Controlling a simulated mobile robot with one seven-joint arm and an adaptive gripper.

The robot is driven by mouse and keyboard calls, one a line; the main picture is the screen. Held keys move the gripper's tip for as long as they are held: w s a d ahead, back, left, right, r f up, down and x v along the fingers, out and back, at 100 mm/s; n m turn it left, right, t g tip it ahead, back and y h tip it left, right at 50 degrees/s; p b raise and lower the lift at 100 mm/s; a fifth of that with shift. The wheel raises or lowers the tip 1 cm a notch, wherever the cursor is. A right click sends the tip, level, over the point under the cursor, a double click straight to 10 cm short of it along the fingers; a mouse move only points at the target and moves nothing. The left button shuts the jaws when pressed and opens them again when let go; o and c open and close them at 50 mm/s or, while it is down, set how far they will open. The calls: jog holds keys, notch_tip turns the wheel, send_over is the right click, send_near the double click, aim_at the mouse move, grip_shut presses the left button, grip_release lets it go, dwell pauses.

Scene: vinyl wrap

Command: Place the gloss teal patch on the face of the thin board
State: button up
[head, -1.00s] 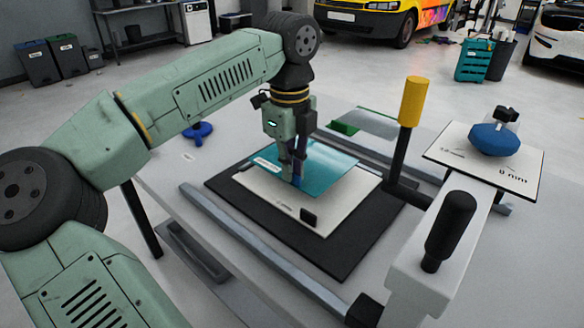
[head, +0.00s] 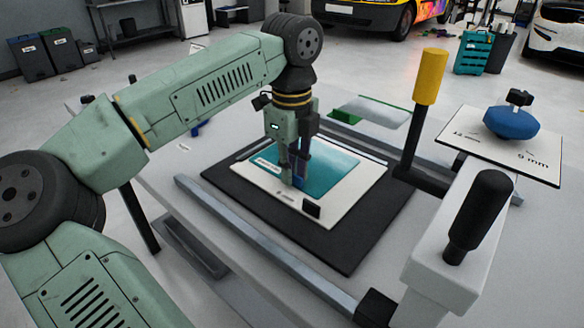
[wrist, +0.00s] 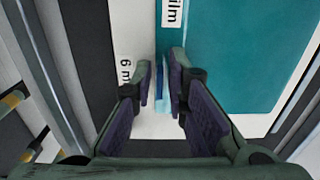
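The gloss teal patch (head: 334,171) lies over the pale board (head: 262,182), within its outline; a sliver of gap beneath it cannot be ruled out. The board is marked 6 m… in the wrist view (wrist: 125,75) and rests on a black mat. The patch's label ends in "ilm" in the wrist view (wrist: 230,60). My gripper (head: 295,182) points down at the patch's near left edge. In the wrist view its fingertips (wrist: 161,85) stand close on either side of a small blue piece (wrist: 161,78) at that edge. Whether they grip it is unclear.
A black mat (head: 345,255) surrounds the board, with metal rails (head: 265,250) beside it. A yellow-topped post (head: 430,78) and a black-handled clamp (head: 478,215) stand at right.

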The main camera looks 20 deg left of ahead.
jog(key=shift+o, duration=0.8)
notch_tip(320, 180, up, 12)
jog(key=p, duration=0.8)
jog(key=shift+r, duration=0.15)
